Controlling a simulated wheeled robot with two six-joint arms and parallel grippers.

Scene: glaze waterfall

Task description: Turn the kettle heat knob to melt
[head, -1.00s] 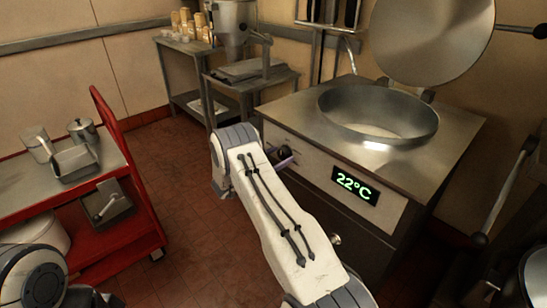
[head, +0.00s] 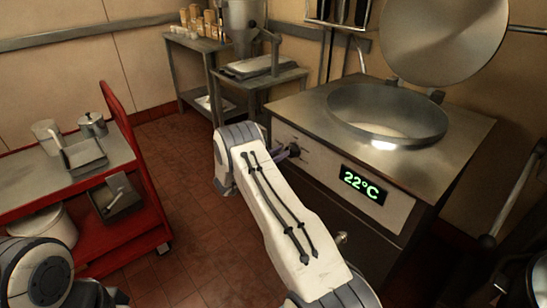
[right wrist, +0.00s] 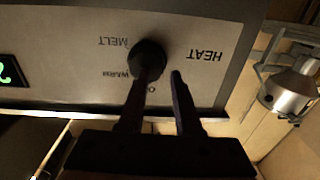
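The heat knob (right wrist: 149,55) is a round black knob on the kettle's front panel (head: 322,167). In the right wrist view the panel is upside down, with the words HEAT, MELT and WARM around the knob and a partly covered word starting with O. My right gripper (right wrist: 160,74) is open, its two dark fingers apart. One finger overlaps the knob's lower part; the other is beside it, towards HEAT. I cannot tell whether they touch it. In the head view my right gripper (head: 284,154) is small at the panel's left end. My left gripper is out of view.
The kettle (head: 388,113) has its lid (head: 445,40) raised, and its display (head: 362,184) reads 22°C. A red cart (head: 122,125) with metal pans stands at the left. A side table (head: 258,78) with a mixer is behind. Red floor between is clear.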

